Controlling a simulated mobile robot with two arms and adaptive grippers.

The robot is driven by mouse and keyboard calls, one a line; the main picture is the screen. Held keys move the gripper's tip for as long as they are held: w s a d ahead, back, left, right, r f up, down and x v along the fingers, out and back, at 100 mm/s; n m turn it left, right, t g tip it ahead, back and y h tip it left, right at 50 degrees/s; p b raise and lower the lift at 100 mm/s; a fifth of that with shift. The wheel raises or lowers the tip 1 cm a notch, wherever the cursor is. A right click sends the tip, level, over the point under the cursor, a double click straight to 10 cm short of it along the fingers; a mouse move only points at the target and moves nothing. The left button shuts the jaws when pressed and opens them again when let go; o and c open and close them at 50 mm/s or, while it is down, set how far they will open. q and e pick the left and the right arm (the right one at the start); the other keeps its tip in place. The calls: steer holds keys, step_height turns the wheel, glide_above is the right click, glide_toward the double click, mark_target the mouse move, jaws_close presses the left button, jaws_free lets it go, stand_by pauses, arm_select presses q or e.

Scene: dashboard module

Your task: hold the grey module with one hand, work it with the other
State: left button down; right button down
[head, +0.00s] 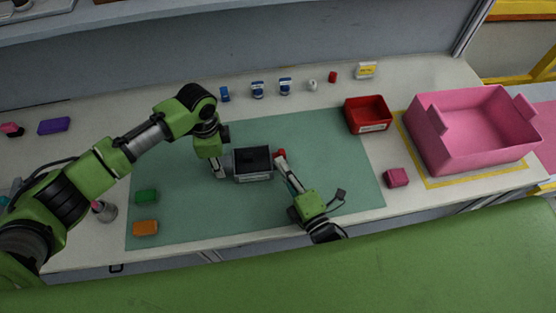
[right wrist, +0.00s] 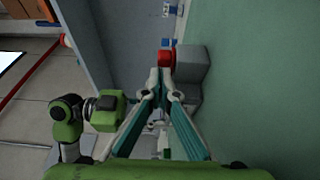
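The grey module (head: 253,178) with a dark top sits near the middle of the green mat (head: 190,205). My left gripper (head: 221,171) is at the module's left end, pointing down. Its grip is too small and partly hidden to tell. A red knob (head: 280,153) shows at the module's right end. My right gripper (head: 281,161) reaches this knob from the front right. In the right wrist view its fingers (right wrist: 165,75) converge close together at the red knob (right wrist: 167,57), beside the grey module (right wrist: 190,72). They look shut on the knob.
A red bin (head: 368,127) and a pink crate (head: 435,150) stand at the right, with a pink block (head: 396,177) nearby. Green (head: 147,196) and orange (head: 145,228) blocks lie front left. Several small items line the back. The mat's right part is clear.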

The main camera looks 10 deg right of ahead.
arm_select(q)
steer(key=shift+a, duration=0.1)
arm_select(e)
steer(key=v, duration=0.8)
steer(key=shift+s, duration=0.15)
arm_select(q)
steer(key=c, duration=1.5)
jaws_free()
